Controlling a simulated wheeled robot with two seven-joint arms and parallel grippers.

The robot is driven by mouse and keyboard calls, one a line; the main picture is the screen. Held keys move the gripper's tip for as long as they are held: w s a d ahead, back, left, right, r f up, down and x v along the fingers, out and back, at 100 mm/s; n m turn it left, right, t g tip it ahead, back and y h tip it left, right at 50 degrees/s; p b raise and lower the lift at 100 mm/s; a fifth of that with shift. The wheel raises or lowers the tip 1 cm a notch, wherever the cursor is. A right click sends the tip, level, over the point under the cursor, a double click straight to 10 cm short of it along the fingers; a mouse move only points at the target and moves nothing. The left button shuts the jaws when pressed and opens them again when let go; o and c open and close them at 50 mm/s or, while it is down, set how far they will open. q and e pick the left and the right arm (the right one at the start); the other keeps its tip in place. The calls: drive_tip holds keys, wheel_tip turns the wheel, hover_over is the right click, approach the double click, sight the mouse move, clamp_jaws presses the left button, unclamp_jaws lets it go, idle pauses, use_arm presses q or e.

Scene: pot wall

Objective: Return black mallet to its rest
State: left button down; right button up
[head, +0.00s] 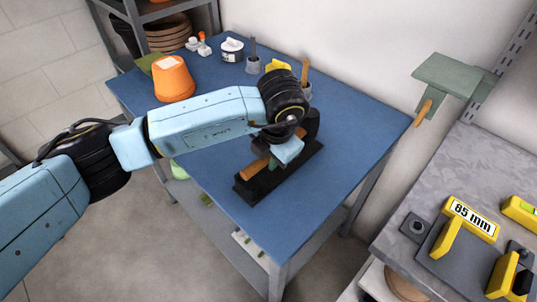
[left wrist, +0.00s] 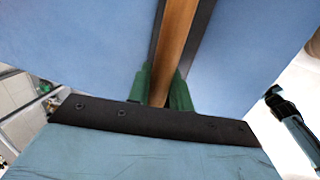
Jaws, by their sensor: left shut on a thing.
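The black mallet's wooden handle (head: 251,171) shows on both sides of my left gripper (head: 275,163) in the head view. The dark rest (head: 262,187) is a long block on the blue table, directly under the handle. A black rounded part (head: 311,124) stands at its far end, partly hidden by my wrist; I cannot tell whether it is the mallet head. In the left wrist view the green fingertips (left wrist: 162,92) are shut on the handle (left wrist: 175,45), with dark strips of the rest along both its sides. I cannot tell whether the handle touches the rest. My right gripper is not in view.
The blue table (head: 225,190) holds an orange pot (head: 173,79), a white tub (head: 232,49) and small tool holders at the back. A grey bench (head: 450,185) carries yellow tools. The table's front corner is clear.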

use_arm(q)
drive_tip(key=shift+b+x, duration=0.85)
idle(0.6)
drive_tip(key=c, duration=1.2)
unclamp_jaws()
drive_tip(key=shift+s+d+f, duration=0.1)
drive_tip(key=shift+s, duration=0.1)
drive_tip(key=shift+o, duration=0.5)
drive_tip(key=o, duration=0.5)
drive_tip(key=shift+w+a+r+p+v, duration=0.2)
drive_tip(key=shift+p+v, duration=0.55)
drive_tip(key=shift+v, duration=0.55)
drive_tip(key=shift+w+a+f+p+v, duration=0.1)
drive_tip(key=shift+w+p+v, duration=0.25)
drive_tip(key=shift+p+v, duration=0.65)
drive_tip(key=shift+w+a+r+p+v, duration=0.2)
drive_tip(key=shift+p+v, duration=0.25)
drive_tip(key=shift+v, duration=1.15)
drive_tip(key=shift+w+f, duration=0.1)
